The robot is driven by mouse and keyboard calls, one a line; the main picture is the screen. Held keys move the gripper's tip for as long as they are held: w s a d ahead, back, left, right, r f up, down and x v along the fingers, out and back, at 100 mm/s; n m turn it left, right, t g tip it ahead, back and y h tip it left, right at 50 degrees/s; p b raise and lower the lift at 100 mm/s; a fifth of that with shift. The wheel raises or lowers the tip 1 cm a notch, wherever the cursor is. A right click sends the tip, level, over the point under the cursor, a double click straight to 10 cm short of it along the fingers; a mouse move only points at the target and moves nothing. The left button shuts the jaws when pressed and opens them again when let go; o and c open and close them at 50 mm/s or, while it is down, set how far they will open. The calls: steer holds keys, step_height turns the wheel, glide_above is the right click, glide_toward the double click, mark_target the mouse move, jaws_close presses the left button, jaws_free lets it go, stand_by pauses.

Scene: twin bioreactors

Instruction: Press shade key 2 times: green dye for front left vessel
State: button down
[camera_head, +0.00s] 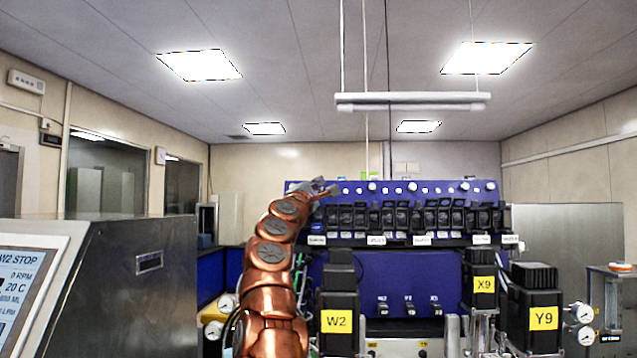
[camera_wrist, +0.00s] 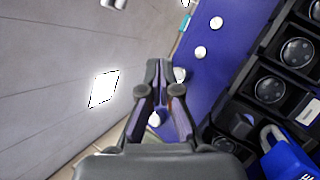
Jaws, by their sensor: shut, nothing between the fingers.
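My copper arm rises in the head view to my gripper (camera_head: 325,190), which is at the upper left of a blue panel (camera_head: 400,272). In the wrist view my gripper (camera_wrist: 158,66) is shut and empty, its fingertips together. White round knobs (camera_wrist: 201,52) on the blue panel surface show just right of the fingertips; another is partly hidden behind the fingers. I cannot tell whether the fingertips touch anything. The vessels are mostly hidden behind black motor heads labelled W2 (camera_head: 337,320), X9 (camera_head: 483,285) and Y9 (camera_head: 543,317). No shade key or green dye can be made out.
A row of black units (camera_head: 410,218) lines the panel; their round faces (camera_wrist: 270,90) show in the wrist view. A blue padlock (camera_wrist: 288,158) is at its lower right. A steel cabinet with a screen (camera_head: 22,290) stands at left. Gauges (camera_head: 583,313) stand at right.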

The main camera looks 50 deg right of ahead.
steer(key=shift+w+d+f+p, duration=0.1)
steer(key=shift+w+d+p, duration=0.25)
steer(key=shift+d, duration=0.15)
steer(key=shift+w+d, duration=0.1)
stand_by(1.2)
steer(key=shift+w+d+f+p, duration=0.1)
steer(key=shift+w+d+p, duration=0.15)
steer(key=shift+p, duration=0.2)
steer(key=shift+w+d+f+p, duration=0.2)
steer(key=shift+w+d+p, duration=0.2)
steer(key=shift+p, duration=0.25)
stand_by(0.9)
steer(key=shift+s+a, duration=0.1)
steer(key=shift+s, duration=0.05)
steer(key=shift+s+a+r+b, duration=0.3)
steer(key=shift+s+a+b, duration=0.3)
steer(key=shift+b, duration=0.25)
steer(key=shift+a, duration=0.15)
